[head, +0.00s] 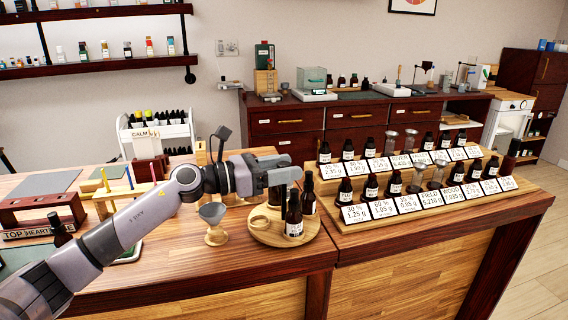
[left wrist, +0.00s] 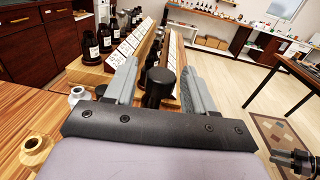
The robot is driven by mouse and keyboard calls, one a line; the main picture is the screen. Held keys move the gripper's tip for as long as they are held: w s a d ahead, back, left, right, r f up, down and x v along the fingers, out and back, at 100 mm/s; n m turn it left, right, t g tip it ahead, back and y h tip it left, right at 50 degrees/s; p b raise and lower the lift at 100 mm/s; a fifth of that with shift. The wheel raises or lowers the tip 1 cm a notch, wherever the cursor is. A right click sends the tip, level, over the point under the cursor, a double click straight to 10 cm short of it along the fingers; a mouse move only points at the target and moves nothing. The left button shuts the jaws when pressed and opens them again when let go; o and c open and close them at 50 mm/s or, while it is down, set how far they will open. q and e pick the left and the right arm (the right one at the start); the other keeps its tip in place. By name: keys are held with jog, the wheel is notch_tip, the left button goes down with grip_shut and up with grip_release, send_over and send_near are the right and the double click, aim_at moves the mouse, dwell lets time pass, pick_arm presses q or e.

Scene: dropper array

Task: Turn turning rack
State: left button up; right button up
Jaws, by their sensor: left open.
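The turning rack (head: 252,230) is a round wooden turntable near the front edge of the wooden counter in the head view. My left gripper (head: 284,177) reaches in from the left, above the rack at bottle-top height. Its fingers are apart. In the left wrist view a black bottle top (left wrist: 158,84) shows between the open fingers (left wrist: 160,90); I cannot tell whether either touches it. My arm hides part of the rack's back.
A stepped wooden stand (head: 345,222) with labelled cards and dark bottles is close on the right. A grey funnel cup on a wooden stand (head: 215,235) is just left of the rack. The counter front below the rack is clear.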

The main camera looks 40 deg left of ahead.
pick_arm(q)
jog(key=shift+w+d, duration=0.1)
jog(key=shift+w, duration=0.05)
grip_shut()
dwell(0.4)
